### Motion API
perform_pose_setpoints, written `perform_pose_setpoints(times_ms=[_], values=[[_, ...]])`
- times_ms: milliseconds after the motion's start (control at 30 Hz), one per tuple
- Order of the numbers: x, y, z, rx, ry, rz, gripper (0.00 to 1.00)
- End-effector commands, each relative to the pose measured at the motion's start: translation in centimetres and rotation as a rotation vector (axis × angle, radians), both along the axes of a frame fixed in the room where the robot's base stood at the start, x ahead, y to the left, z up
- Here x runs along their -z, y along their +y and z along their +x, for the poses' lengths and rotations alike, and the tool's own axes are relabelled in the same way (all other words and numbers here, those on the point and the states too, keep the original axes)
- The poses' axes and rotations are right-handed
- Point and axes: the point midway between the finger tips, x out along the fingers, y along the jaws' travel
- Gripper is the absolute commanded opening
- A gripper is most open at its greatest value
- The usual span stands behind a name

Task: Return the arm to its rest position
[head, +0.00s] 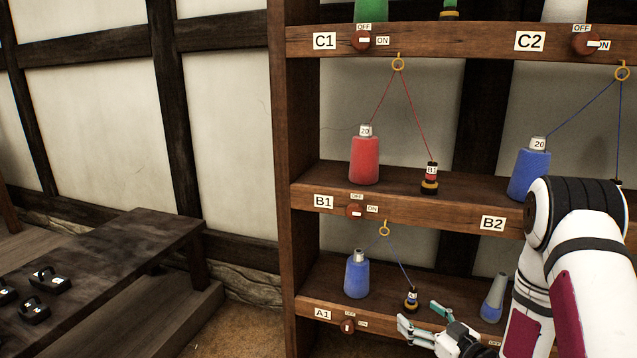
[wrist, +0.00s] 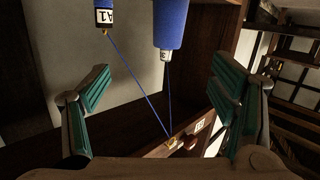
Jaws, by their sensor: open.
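My gripper (head: 422,316) is at the lower right of the head view, in front of the lowest shelf near the A1 bay. Its two green-padded fingers are spread wide with nothing between them; they also frame the wrist view (wrist: 158,95). A small dark bobbin with a blue band (head: 411,299) stands on the shelf just behind the fingers. In the wrist view this bobbin, labelled A1 (wrist: 104,18), appears upside down beside a blue cone (wrist: 170,22). My arm reaches in from the right edge of the head view and hides part of the right bays.
The wooden rack (head: 297,180) holds a red cone (head: 365,160), blue cones (head: 357,274), thread rings (head: 384,229) and round switches (head: 355,211). Threads hang between rings, cones and bobbins. A dark bench (head: 120,250) with black objects stands left; floor shows between bench and rack.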

Motion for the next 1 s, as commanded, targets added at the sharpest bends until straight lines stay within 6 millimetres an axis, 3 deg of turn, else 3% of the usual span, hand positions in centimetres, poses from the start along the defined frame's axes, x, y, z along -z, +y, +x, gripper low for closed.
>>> perform_pose_setpoints(times_ms=[267, 533, 767, 1000], values=[[-3.0, -0.7, 1.8, 0.052, 0.109, -0.141, 0.79], [-8.7, -2.7, 1.5, 0.19, 0.305, -0.313, 0.79], [-13.9, -3.8, -2.4, 0.326, 0.493, -0.388, 0.79], [-18.6, -3.6, -9.8, 0.452, 0.701, -0.396, 0.79]])
